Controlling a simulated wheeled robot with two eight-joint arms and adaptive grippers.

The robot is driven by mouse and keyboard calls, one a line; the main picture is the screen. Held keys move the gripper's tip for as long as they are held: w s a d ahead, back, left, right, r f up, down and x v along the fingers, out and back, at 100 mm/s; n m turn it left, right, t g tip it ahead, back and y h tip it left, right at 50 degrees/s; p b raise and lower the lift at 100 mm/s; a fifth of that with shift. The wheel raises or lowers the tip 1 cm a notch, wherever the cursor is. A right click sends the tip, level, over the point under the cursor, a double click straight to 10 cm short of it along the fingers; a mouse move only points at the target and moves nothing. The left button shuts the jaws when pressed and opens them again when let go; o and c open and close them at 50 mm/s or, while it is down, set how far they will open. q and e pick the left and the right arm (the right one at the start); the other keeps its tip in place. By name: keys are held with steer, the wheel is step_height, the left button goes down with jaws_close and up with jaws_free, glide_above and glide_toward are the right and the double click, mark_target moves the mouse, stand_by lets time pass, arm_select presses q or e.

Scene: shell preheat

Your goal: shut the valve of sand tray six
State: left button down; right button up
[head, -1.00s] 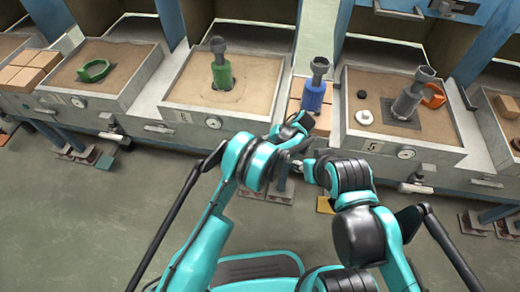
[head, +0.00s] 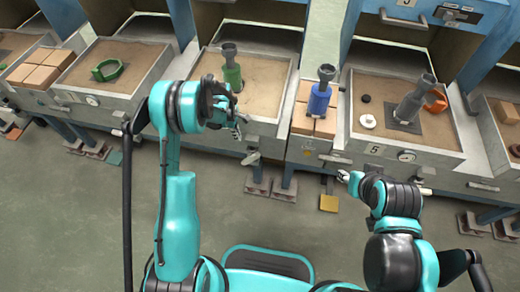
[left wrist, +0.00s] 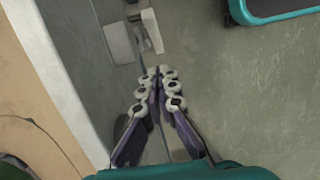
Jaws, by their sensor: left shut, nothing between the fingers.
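Sand tray six (head: 262,122) is the middle grey tray, with sand and a green tool (head: 232,72) in it; my left arm hides its left front and number. Its valve (head: 250,158) shows as a pale lever below the tray's front. In the left wrist view the pale lever (left wrist: 152,30) stands beyond the fingertips, apart from them, beside a grey block. My left gripper (head: 241,122) is shut and empty at the tray's front, above the valve; its fingers also show in the left wrist view (left wrist: 158,80). My right gripper (head: 343,176) is small, below tray five's left front corner; its opening is unclear.
Tray five (head: 440,151), with a grey tool, stands on the right. A blue tool (head: 319,92) stands among bricks between the trays. The left tray (head: 75,97) holds a green ring. Pedals stand low below the trays; the floor in front is open.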

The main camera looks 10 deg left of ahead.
mark_target(257, 156)
arm_select(q)
steer(key=d+f+b, duration=0.1)
steer(key=f, duration=0.3)
steer(key=d+f+b, duration=0.1)
steer(key=f+b, duration=0.1)
steer(key=f, duration=0.1)
steer(key=d+f+b, duration=0.1)
steer(key=f+b, duration=0.1)
steer(key=f, duration=0.2)
steer(key=shift+d+f, duration=0.25)
steer(key=shift+f, duration=0.05)
steer(key=shift+d+f+b, duration=0.3)
steer(key=shift+d+b, duration=0.1)
steer(key=shift+d, duration=0.25)
steer(key=shift+d+y, duration=0.45)
steer(key=shift+y, duration=0.15)
steer(key=shift+s+d+y, duration=0.1)
steer(key=shift+d+y, duration=0.4)
steer(key=shift+y, duration=0.2)
steer(key=d+y, duration=0.1)
steer(key=f+y, duration=0.1)
steer(key=y, duration=0.1)
steer(key=shift+d, duration=0.4)
steer(key=shift+d+f, duration=0.9)
steer(key=shift+d, duration=0.15)
steer(key=shift+s+d+f, duration=0.1)
